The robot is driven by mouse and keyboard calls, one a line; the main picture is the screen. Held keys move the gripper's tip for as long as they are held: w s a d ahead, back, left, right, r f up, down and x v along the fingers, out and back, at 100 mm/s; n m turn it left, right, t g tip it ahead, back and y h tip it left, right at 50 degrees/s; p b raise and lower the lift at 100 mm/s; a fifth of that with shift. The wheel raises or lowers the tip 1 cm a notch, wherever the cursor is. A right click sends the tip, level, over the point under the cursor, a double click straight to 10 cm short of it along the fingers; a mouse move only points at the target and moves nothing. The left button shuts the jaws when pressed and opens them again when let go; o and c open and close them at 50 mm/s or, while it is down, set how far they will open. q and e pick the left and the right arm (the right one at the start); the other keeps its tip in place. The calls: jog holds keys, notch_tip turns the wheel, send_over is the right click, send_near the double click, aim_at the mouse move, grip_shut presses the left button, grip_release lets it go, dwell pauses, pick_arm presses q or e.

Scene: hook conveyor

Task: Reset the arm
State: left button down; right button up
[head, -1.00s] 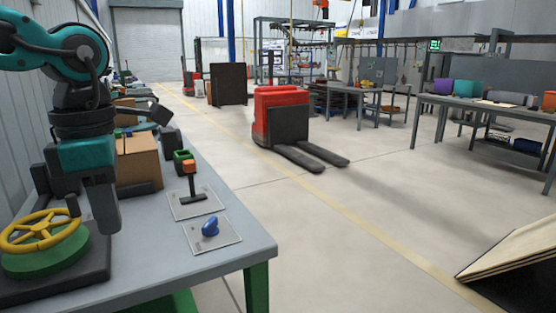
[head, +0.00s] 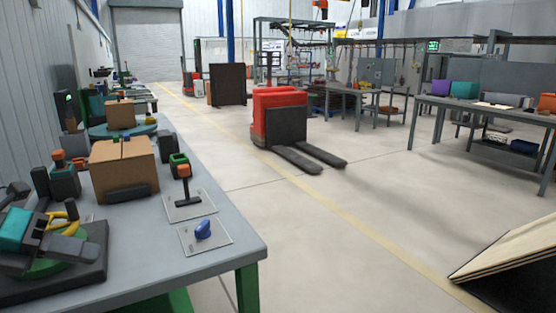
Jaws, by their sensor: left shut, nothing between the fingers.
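My left gripper (head: 68,247) shows at the lower left in the head view, with its teal wrist at the picture's left edge. It is shut with nothing in it. It is in front of the yellow handwheel (head: 69,220) on its green base (head: 45,266) and hides much of the wheel. I cannot tell whether it touches the wheel. My right gripper is not in view.
The grey table (head: 150,235) carries a cardboard box (head: 123,168), a lever with an orange knob (head: 184,185) and a blue knob on a plate (head: 203,229). A red pallet truck (head: 280,118) stands on open floor. A wooden ramp (head: 515,260) is at right.

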pick_arm(q)
jog(key=s+a+f+n+t+y+p, duration=0.1)
jog(key=s+a+f+n+t+y, duration=0.2)
jog(key=f+n, duration=0.6)
jog(key=s+a+f+n+t+y+p, duration=0.1)
jog(key=s+f+n+t+y+p, duration=0.1)
jog(key=f+n+t, duration=0.7)
jog(key=s+d+f+n+g+y, duration=0.1)
jog(key=s+d+f+n+g, duration=0.1)
jog(key=d+n, duration=0.3)
jog(key=s+d+f+n+g+y+p, duration=0.1)
jog(key=s+d+f+n+g, duration=0.1)
jog(key=s+d+f+n, duration=0.2)
jog(key=s+d+f+n+g+y, duration=0.1)
jog(key=s+d+f+n+g, duration=0.1)
jog(key=d+f+n, duration=0.2)
jog(key=d+n, duration=0.3)
jog(key=d, duration=0.1)
jog(key=shift+s+d+f+g, duration=0.15)
jog(key=shift+s+f+g, duration=0.2)
jog(key=shift+s+g, duration=0.05)
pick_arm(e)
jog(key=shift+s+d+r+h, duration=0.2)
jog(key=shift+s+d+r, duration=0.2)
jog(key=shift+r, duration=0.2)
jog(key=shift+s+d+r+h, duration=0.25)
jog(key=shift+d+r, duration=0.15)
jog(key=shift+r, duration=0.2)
